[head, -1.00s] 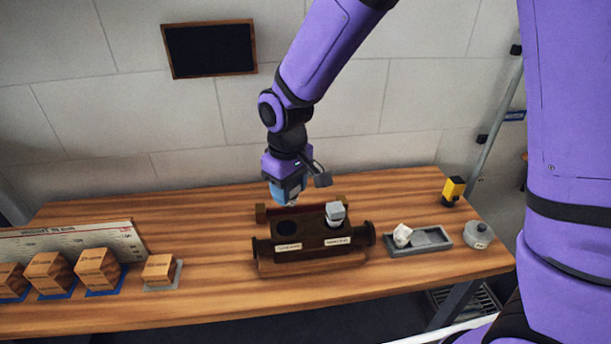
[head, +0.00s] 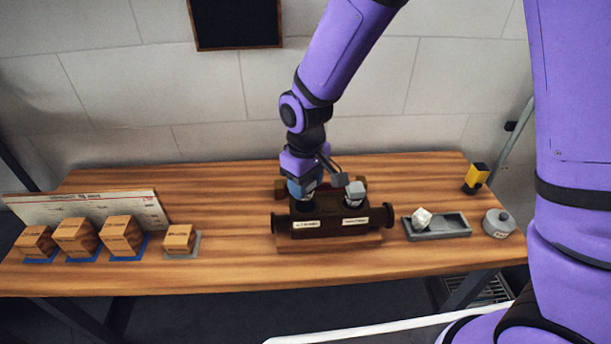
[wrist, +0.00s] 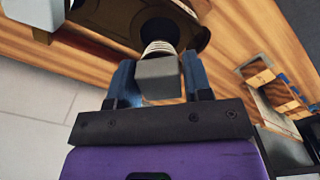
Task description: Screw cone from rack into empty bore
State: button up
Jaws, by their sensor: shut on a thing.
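A dark block (head: 330,226) with two labelled bores stands at the table's middle. A grey-headed cone (head: 355,190) sits in its right bore. My gripper (head: 303,190) is over the left bore, pointing down. In the wrist view its blue fingers are shut on the square grey head of another cone (wrist: 158,76). This cone's pale ridged part (wrist: 158,48) points at the dark bore opening (wrist: 159,30). Its far end is hidden, so I cannot tell how deep it sits or whether threads are engaged.
A grey tray (head: 455,229) with a whitish piece (head: 421,217) lies right of the block, beside a lidded grey pot (head: 498,223). A yellow-and-black object (head: 475,178) stands behind. Several wooden cubes (head: 120,236) and a printed board (head: 95,205) are at the left.

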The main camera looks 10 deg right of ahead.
jog(key=shift+f, duration=1.35)
jog(key=m, duration=0.4)
jog(key=m, duration=0.3)
jog(key=shift+m, duration=0.5)
